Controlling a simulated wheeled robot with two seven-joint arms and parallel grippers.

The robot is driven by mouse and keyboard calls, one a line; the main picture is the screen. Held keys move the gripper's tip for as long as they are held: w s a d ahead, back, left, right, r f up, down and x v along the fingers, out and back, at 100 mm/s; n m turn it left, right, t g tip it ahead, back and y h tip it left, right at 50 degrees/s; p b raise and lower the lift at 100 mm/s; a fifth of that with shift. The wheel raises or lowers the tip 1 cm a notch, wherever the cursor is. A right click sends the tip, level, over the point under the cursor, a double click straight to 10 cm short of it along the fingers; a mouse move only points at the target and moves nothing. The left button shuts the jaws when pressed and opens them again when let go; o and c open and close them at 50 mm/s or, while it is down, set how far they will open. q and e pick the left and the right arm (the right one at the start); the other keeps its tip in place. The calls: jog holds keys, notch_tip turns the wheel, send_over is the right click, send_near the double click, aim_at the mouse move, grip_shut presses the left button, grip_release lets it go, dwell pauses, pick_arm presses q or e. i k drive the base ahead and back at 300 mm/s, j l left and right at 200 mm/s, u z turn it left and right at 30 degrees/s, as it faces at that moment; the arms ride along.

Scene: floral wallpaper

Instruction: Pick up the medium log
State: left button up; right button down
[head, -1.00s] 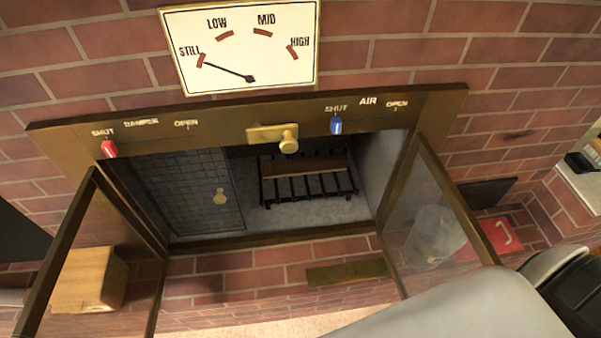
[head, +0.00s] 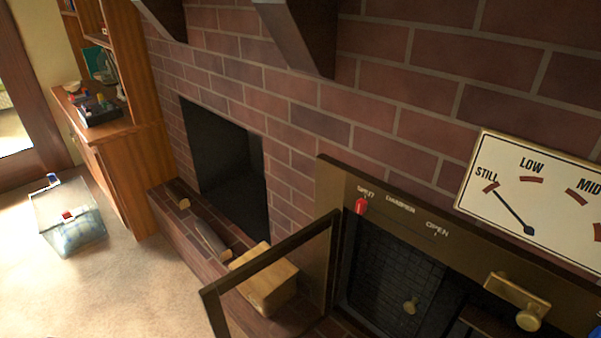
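In the head view, a row of wood pieces lies on the brick hearth ledge left of the stove. A short log piece (head: 178,194) is at the far end. A greyish, longer log (head: 211,240) lies in the middle, slanting along the ledge. A thick, light-brown wood block (head: 268,283) is nearest, partly behind the open stove door. The middle piece looks between the other two in size, but no label shows which is the medium log. Neither of my grippers is in view.
The open stove door (head: 270,247) juts out in front of the nearest block. The stove front (head: 385,205) and gauge (head: 540,195) are at right. A clear bin (head: 68,215) stands on the carpet by a wooden cabinet (head: 135,175). Carpet before the hearth is open.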

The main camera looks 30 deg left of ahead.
aim_at(220, 249)
jog(key=u, duration=2.15)
jog(key=i+u, duration=0.1)
jog(key=u, duration=0.4)
jog(key=j+u, duration=0.1)
jog(key=u, duration=0.4)
jog(key=i+u, duration=0.1)
jog(key=u, duration=1.4)
jog(key=i+l+u, duration=0.1)
jog(key=u, duration=0.4)
jog(key=l+u, duration=0.45)
jog(key=l, duration=0.45)
jog(key=i+l+z, duration=0.2)
jog(key=l, duration=1.2)
jog(key=l+z, duration=0.15)
jog(key=z, duration=0.2)
jog(key=l+z, duration=0.2)
jog(key=z, duration=0.15)
jog(key=l+z, duration=0.15)
jog(key=z, duration=0.7)
jog(key=i+l+z, duration=0.1)
jog(key=z, duration=1.35)
jog(key=i+z, duration=0.1)
jog(key=z, duration=0.4)
